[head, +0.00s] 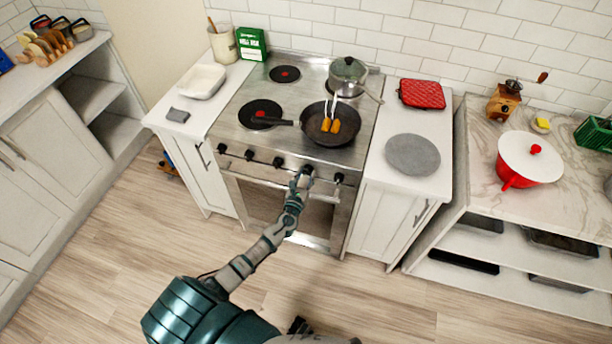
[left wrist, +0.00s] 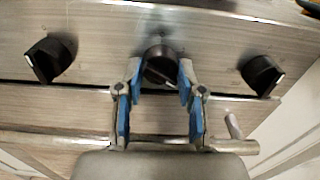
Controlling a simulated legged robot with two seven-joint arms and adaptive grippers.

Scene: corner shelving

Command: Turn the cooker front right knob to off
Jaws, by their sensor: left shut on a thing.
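The cooker (head: 268,170) has a row of several black knobs along its steel front. My left gripper (head: 303,178) is at the second knob from the right. In the left wrist view my left gripper (left wrist: 159,82) has its blue-padded fingers on either side of that black middle knob (left wrist: 160,58), shut on it. The knob's pale-edged grip bar sits at a slant, partly between the fingers. The rightmost knob (head: 339,178) is free; it also shows in the left wrist view (left wrist: 262,75), tilted, with a white mark. Another free knob (left wrist: 48,58) is on the left.
A handle bar (left wrist: 60,140) runs below the knobs, close to my fingers. A frying pan (head: 318,130) with food and two-pronged utensil sits on the front right of the hob, and a lidded pot (head: 347,72) behind it. White counters flank the cooker; the floor in front is clear.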

